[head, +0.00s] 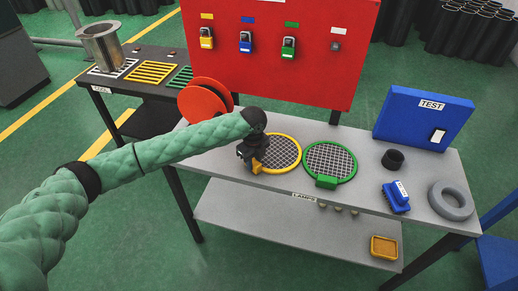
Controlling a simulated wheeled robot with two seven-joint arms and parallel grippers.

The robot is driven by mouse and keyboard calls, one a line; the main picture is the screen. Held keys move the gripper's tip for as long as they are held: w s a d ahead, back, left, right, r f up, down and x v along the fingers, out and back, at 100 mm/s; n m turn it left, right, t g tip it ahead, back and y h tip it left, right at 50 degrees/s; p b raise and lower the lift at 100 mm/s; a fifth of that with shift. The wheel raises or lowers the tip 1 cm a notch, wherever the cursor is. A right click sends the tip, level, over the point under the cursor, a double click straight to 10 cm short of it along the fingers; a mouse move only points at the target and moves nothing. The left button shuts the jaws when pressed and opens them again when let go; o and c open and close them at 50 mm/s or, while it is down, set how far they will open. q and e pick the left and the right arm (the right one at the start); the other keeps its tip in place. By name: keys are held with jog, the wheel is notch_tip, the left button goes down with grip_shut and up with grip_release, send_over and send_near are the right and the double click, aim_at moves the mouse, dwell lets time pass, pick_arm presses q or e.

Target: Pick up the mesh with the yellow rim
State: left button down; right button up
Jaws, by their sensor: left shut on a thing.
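The mesh with the yellow rim (283,153) is a round wire screen on the grey table. A yellow tab on its near left side shows just below my left gripper. My left gripper (250,163) is shut on that mesh at its left edge; the fingers hide part of the rim. I cannot tell whether the mesh is lifted off the table. My right gripper is not in view. A similar mesh with a green rim (330,162) lies just to the right, with a green tab toward the front.
A red panel (280,70) with padlocks stands behind the table. An orange-red reel (205,100) is at the left. A blue TEST box (422,117), black ring (393,159), blue brush-like block (396,196) and grey ring (451,200) occupy the right side. A yellow tray (384,247) is on the lower shelf.

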pick_arm(q)
jog(key=shift+r+p, duration=1.6)
jog(key=shift+r, duration=0.45)
